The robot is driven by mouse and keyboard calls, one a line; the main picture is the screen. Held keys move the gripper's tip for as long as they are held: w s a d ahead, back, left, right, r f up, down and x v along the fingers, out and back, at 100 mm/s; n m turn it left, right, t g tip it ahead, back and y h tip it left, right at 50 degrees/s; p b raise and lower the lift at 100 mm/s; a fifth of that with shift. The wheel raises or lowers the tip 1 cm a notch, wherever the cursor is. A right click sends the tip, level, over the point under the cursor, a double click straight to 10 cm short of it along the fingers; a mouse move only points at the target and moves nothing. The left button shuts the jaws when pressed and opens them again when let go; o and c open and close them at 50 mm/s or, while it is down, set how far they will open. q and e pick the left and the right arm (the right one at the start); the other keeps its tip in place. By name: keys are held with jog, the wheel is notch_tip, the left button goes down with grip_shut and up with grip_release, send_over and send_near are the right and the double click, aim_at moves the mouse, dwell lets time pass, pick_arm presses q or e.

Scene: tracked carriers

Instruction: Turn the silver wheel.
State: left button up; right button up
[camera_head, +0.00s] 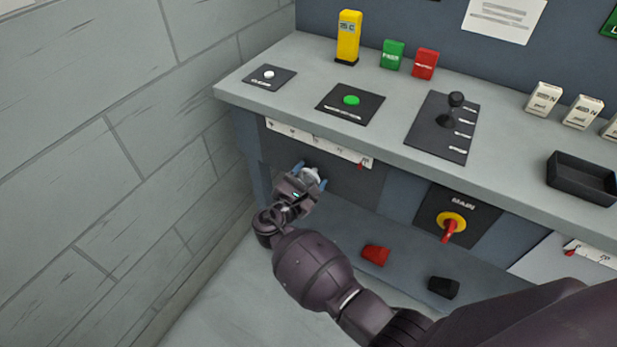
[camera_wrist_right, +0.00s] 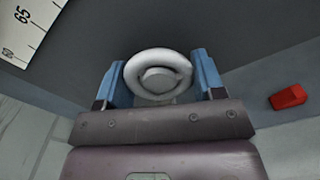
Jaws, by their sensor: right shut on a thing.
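The silver wheel (camera_wrist_right: 131,71) is a round pale grey handwheel with a central hub, on the dark front panel of the console. In the right wrist view it sits between the two blue fingers of my right gripper (camera_wrist_right: 160,80), which is shut on its rim from both sides. In the head view the right gripper (camera_head: 310,177) is at the panel below the counter's left part, and the wheel (camera_head: 312,173) is partly hidden by it. My left gripper is not in view.
A scale strip with a red pointer (camera_head: 360,165) runs just above the wheel. A yellow-and-red main switch (camera_head: 451,222) is to the right. A red block (camera_head: 376,255) and a black block (camera_head: 443,287) lie below. A brick wall (camera_head: 120,130) stands at left.

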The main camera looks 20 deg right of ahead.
jog(key=m+b, duration=0.1)
jog(key=m, duration=0.2)
jog(key=shift+f+m, duration=0.15)
jog(key=shift+m, duration=1.15)
jog(key=m+b, duration=0.1)
jog(key=m, duration=0.1)
jog(key=shift+m, duration=0.3)
jog(key=m+b, duration=0.2)
jog(key=m, duration=0.2)
jog(key=shift+w, duration=0.1)
jog(key=shift+r+m+b, duration=0.3)
jog(key=shift+m+b, duration=0.1)
jog(key=shift+m, duration=0.8)
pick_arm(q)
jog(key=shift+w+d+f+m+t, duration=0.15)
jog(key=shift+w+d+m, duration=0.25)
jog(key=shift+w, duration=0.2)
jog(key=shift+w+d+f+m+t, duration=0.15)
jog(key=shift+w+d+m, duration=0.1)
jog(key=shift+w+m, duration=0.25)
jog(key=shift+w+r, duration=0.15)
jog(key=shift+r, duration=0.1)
pick_arm(e)
jog(key=shift+r+m, duration=0.1)
jog(key=shift+m, duration=0.2)
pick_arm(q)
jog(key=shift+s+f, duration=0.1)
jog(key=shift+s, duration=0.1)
